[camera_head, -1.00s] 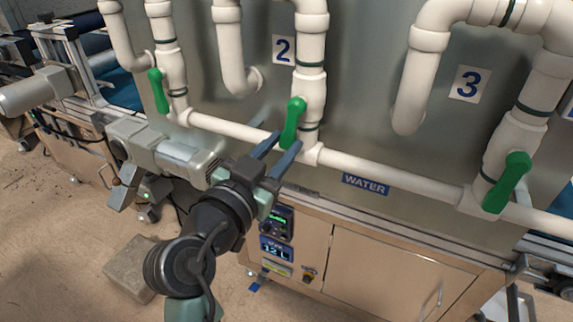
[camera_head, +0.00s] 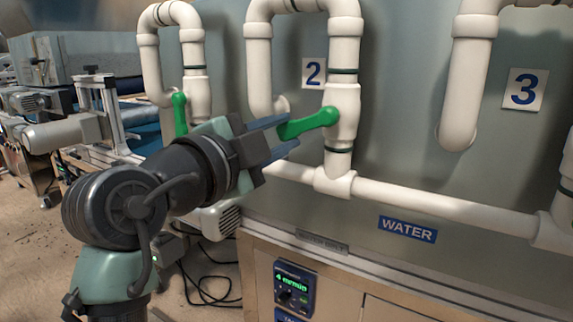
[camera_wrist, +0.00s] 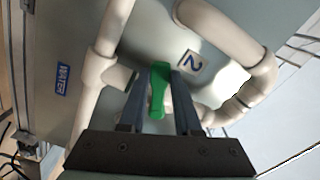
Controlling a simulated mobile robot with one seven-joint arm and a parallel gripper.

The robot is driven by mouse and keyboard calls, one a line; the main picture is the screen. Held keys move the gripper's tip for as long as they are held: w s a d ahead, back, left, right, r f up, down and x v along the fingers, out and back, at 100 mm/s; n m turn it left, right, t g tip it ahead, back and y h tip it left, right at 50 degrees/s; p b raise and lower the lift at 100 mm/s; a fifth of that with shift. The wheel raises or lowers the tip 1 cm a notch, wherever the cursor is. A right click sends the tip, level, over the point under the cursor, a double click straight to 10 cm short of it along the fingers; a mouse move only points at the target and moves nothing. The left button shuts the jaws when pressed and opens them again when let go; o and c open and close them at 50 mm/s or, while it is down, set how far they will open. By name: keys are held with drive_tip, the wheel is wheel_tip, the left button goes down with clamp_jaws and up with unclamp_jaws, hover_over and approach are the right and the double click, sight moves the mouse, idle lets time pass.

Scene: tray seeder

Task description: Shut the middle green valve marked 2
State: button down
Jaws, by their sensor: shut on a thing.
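The green handle of valve 2 (camera_head: 311,123) sits on the white vertical pipe below the label marked 2 (camera_head: 314,73). It now points left, nearly at right angles to its pipe, its free end slightly lower. My gripper (camera_head: 283,133) reaches in from the left and is shut on the free end of this handle. In the wrist view the green handle (camera_wrist: 160,88) lies between the two blue-grey fingers (camera_wrist: 158,112). The label 2 (camera_wrist: 193,62) shows beside it. The handle's tip is partly hidden by the fingers in the head view.
Another green handle (camera_head: 180,114) hangs along its pipe at the left, behind my gripper. The horizontal white pipe (camera_head: 430,204) runs below, above the blue WATER sign (camera_head: 407,230). The label 3 (camera_head: 525,90) is at the right. A control box (camera_head: 293,288) sits below.

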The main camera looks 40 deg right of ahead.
drive_tip(key=shift+w+a+r+m+b, duration=0.15)
drive_tip(key=shift+r+m+b, duration=0.4)
drive_tip(key=shift+m, duration=0.7)
drive_tip(key=shift+w+r+m+b, duration=0.1)
drive_tip(key=shift+r+m+b, duration=0.15)
drive_tip(key=shift+r+m, duration=0.75)
drive_tip(key=shift+f+m, duration=0.2)
drive_tip(key=shift+m, duration=0.15)
drive_tip(key=c, duration=0.6)
unclamp_jaws()
drive_tip(key=p+v, duration=0.2)
drive_tip(key=v, duration=1.1)
